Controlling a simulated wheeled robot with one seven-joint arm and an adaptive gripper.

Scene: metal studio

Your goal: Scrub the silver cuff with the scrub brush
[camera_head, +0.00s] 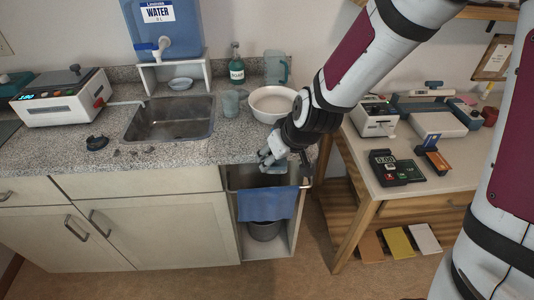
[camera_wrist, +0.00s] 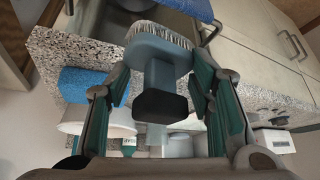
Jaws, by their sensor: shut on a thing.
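My gripper (camera_head: 268,158) is low over the front edge of the counter, above the open bay with the blue towel. In the wrist view, my gripper (camera_wrist: 160,72) is shut on the scrub brush (camera_wrist: 156,54), which has a blue-grey body, a dark handle end and pale bristles. The bristles point away from the handle toward the top of that picture. I cannot pick out the silver cuff with certainty; several small dark or grey pieces (camera_head: 133,151) lie on the counter in front of the sink, too small to identify.
The sink (camera_head: 170,118) is left of my gripper. A white bowl (camera_head: 272,101), a clear glass (camera_head: 231,103) and a green bottle (camera_head: 237,70) stand behind it. A blue towel (camera_head: 267,204) hangs below. A wooden table (camera_head: 450,185) with devices is at right.

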